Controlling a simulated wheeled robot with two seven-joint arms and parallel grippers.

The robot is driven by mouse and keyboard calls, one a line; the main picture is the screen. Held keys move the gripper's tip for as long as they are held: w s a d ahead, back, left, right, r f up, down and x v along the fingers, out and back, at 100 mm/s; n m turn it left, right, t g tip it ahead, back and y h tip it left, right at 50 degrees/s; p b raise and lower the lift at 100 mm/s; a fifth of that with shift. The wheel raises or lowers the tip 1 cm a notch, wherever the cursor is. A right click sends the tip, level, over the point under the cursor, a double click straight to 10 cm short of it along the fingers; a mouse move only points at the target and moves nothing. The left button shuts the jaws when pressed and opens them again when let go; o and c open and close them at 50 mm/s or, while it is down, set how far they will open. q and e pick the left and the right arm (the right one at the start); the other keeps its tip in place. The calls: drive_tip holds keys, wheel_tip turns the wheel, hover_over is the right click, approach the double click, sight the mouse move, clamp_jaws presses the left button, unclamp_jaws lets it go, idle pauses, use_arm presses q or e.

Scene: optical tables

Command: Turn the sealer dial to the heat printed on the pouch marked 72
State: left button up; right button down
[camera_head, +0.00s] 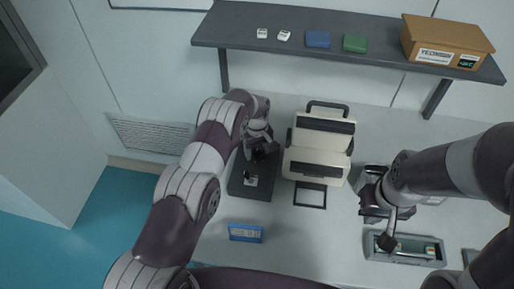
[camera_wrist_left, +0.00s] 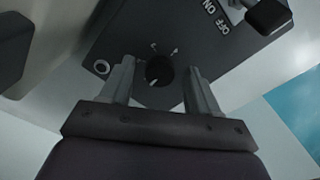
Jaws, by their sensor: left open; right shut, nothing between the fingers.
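A dark control box (camera_head: 247,189) stands left of the cream sealer (camera_head: 318,145). My left gripper (camera_head: 261,154) is over the box. In the left wrist view its open fingers (camera_wrist_left: 159,84) stand on either side of the dial; contact is not clear. My right gripper (camera_head: 375,203) is shut and empty, low at the right beside a grey tray (camera_head: 406,199). The pouch marked 72 and its printed heat cannot be made out.
A black-tipped ON/OFF switch (camera_wrist_left: 268,15) is near the dial. A blue display (camera_head: 245,233) and a grey tray with greenish contents (camera_head: 380,255) lie in front. The shelf (camera_head: 385,58) behind holds a labelled brown box (camera_head: 447,40), blue and green blocks, and small white items.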

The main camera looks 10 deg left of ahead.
use_arm(q)
drive_tip(key=shift+s+f, duration=0.1)
drive_tip(key=shift+f, duration=0.2)
drive_tip(key=shift+f, duration=0.1)
drive_tip(key=c, duration=1)
drive_tip(key=shift+c, duration=0.2)
